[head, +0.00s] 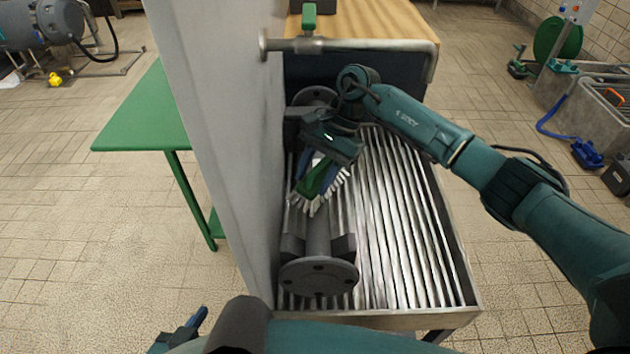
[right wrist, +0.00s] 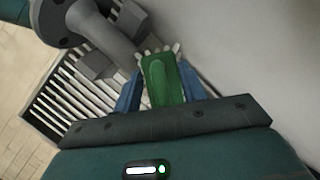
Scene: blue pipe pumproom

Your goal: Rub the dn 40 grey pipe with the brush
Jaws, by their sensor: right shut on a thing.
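The grey pipe (head: 318,235) lies lengthwise on a slatted metal grate (head: 395,220), with a round flange at each end and dark blocks at its sides. In the right wrist view the pipe (right wrist: 112,30) shows at upper left. My right gripper (head: 318,176) is shut on the green brush (head: 313,182), above the middle of the pipe. The white bristles point down toward the pipe; I cannot tell whether they touch it. The brush (right wrist: 165,80) sits between blue fingers in the right wrist view. My left gripper (head: 187,328) is low at the left, mostly hidden, apart from the pipe.
A tall grey panel (head: 215,130) stands close along the grate's left side. A metal pipe with a green handle (head: 309,17) crosses the far end. A green table (head: 150,115) is beyond the panel, and a wooden top (head: 375,20) is behind. The grate's right half is clear.

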